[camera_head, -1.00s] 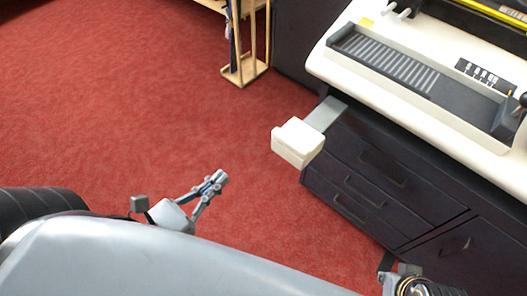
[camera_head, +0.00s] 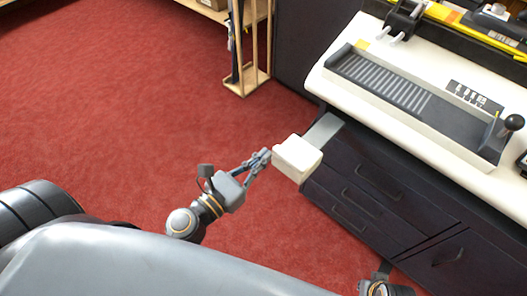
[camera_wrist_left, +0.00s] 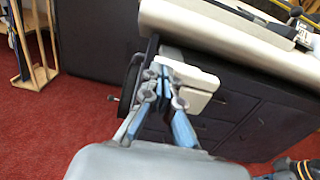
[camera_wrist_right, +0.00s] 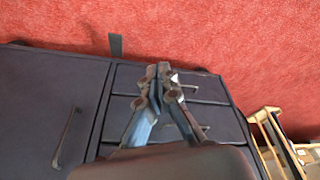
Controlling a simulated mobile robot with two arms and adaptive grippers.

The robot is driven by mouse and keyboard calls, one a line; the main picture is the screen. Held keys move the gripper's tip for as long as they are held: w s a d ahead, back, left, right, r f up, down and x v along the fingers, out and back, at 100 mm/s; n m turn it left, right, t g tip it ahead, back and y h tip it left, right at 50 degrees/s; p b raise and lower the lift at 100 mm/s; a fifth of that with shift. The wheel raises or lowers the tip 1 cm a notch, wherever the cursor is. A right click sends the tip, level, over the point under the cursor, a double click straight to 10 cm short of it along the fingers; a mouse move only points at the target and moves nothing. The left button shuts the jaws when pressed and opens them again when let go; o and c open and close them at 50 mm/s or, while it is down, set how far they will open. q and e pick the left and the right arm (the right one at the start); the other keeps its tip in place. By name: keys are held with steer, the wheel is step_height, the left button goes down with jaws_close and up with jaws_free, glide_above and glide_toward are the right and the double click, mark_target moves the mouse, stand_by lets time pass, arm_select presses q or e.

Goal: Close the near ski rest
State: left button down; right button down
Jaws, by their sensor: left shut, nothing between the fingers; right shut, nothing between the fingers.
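The near ski rest is a white block (camera_head: 297,158) on a flat grey arm (camera_head: 323,131) that sticks out from the dark bench under its white top. My left gripper (camera_head: 265,155) is shut and empty, with its fingertips at the block's left side in the head view. In the left wrist view the white block (camera_wrist_left: 196,82) shows just behind and right of the fingertips (camera_wrist_left: 163,75). I cannot tell whether they touch. My right gripper (camera_wrist_right: 158,72) is shut and empty in front of the dark drawer fronts; in the head view only part of it shows at the bottom edge.
The dark bench (camera_head: 375,190) has drawers with protruding handles. A binding machine with a ridged tray (camera_head: 385,80) and a black-knobbed lever (camera_head: 512,124) is on its top. A wooden rack (camera_head: 247,75) stands behind. The red floor (camera_head: 130,110) to the left is clear.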

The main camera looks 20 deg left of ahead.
mark_target(288, 139)
arm_select(q)
steer(key=shift+w+d, duration=0.15)
steer(key=shift+w, duration=0.35)
arm_select(e)
steer(key=shift+s+f, duration=0.15)
steer(key=shift+f, duration=0.6)
